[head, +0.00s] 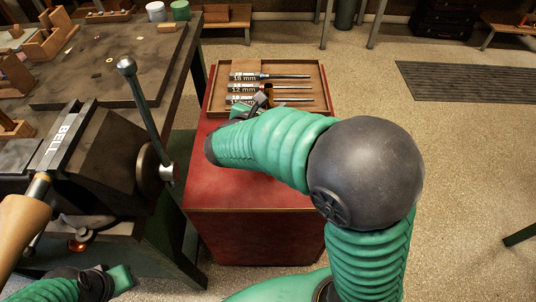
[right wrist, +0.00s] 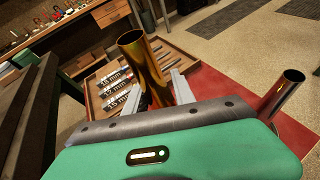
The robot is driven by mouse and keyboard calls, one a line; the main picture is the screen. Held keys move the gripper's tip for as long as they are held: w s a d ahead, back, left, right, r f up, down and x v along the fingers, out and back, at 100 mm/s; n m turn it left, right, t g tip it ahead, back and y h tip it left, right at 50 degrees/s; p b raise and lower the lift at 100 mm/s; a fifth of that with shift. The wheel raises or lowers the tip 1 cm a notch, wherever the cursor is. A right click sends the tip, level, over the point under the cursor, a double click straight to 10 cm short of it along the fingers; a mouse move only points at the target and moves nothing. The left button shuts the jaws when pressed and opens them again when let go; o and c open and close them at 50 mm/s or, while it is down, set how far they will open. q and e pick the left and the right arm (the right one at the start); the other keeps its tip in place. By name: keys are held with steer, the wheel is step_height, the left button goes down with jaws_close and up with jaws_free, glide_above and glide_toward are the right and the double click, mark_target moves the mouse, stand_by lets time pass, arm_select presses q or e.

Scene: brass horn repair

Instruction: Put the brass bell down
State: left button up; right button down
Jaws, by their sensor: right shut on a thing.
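The brass bell (right wrist: 146,62) shows in the right wrist view as a shiny, tube-shaped brass piece with an open upper end; its lower end is hidden. My right gripper (right wrist: 168,92) is shut on it, with one finger on each side. In the head view my right gripper (head: 254,104) is over the near left part of the wooden tray (head: 321,78), and only a small brown bit of the held piece shows beside it. My left gripper (head: 116,280) is low at the bottom left, partly cut off; its jaws are unclear.
The tray lies on a red cabinet (head: 255,190) and holds labelled steel rods (head: 285,76). A vise (head: 110,165) and a tan cone (head: 20,228) are at the left.

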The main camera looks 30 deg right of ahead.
steer(key=f+b, duration=0.2)
steer(key=f, duration=0.3)
steer(key=f+b, duration=0.2)
steer(key=f, duration=0.2)
steer(key=shift+a+f, duration=0.2)
steer(key=shift+f, duration=0.2)
steer(key=shift+s+r, duration=0.1)
steer(key=shift+s, duration=0.05)
steer(key=c, duration=1.1)
jaws_free()
steer(key=shift+o, duration=0.3)
steer(key=shift+r, duration=0.1)
